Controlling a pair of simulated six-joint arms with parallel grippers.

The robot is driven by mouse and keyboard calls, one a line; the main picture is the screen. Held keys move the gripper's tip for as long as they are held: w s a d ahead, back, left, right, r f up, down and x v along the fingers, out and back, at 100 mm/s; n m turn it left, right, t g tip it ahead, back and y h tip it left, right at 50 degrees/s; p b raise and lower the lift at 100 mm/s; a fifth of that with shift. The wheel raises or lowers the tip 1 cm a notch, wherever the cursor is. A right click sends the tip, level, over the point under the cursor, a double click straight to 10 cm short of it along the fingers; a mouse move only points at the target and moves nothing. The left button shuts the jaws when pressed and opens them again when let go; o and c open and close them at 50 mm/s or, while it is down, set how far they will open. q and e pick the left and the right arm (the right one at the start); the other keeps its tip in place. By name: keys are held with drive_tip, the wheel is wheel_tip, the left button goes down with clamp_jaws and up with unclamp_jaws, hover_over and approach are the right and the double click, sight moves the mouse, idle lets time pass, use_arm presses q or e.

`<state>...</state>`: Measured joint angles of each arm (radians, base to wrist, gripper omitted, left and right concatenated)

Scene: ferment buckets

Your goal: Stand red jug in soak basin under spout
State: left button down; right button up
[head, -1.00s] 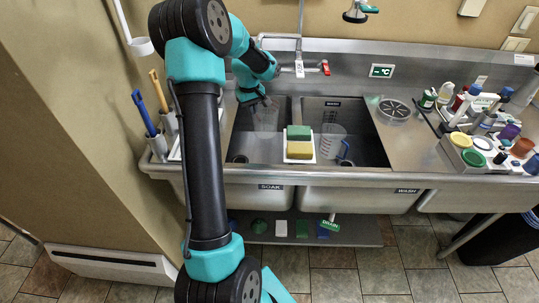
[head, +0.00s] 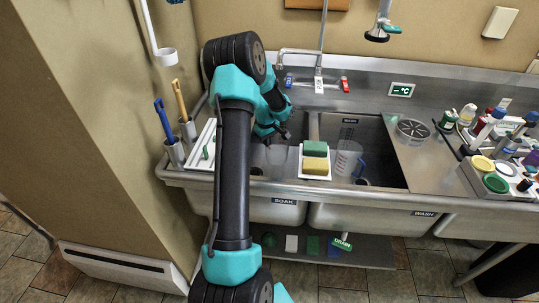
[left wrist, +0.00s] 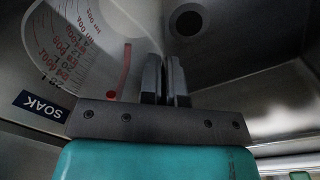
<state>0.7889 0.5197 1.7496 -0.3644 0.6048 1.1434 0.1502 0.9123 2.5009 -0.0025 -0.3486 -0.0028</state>
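The red jug, clear with red markings, shows at the upper left of the left wrist view (left wrist: 80,45), with a red strip that looks like its handle. In the head view a faint clear vessel (head: 276,154) is in the soak basin (head: 295,135), below my left gripper (head: 270,132). In the wrist view my left fingers (left wrist: 165,80) are close together, with only a narrow gap and nothing visible between them. The red strip lies left of the fingers, apart from them. The spout (head: 297,51) reaches over the back of the basin. My right gripper is out of view.
A tray with green and yellow sponges (head: 316,178) sits over the basin divider. A clear jug with a blue handle (head: 348,158) stands in the wash basin. Brushes in holders (head: 173,150) stand at left; bottles and colored lids crowd the right counter. A drain (left wrist: 187,20) shows below.

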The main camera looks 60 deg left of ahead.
sight(268, 151)
use_arm(q)
drive_tip(key=shift+f, duration=1.15)
drive_tip(key=shift+f, duration=1.95)
drive_tip(key=c, duration=1.3)
unclamp_jaws()
drive_tip(key=r, duration=1.2)
drive_tip(key=shift+s+r, duration=0.2)
drive_tip(key=shift+s, duration=0.15)
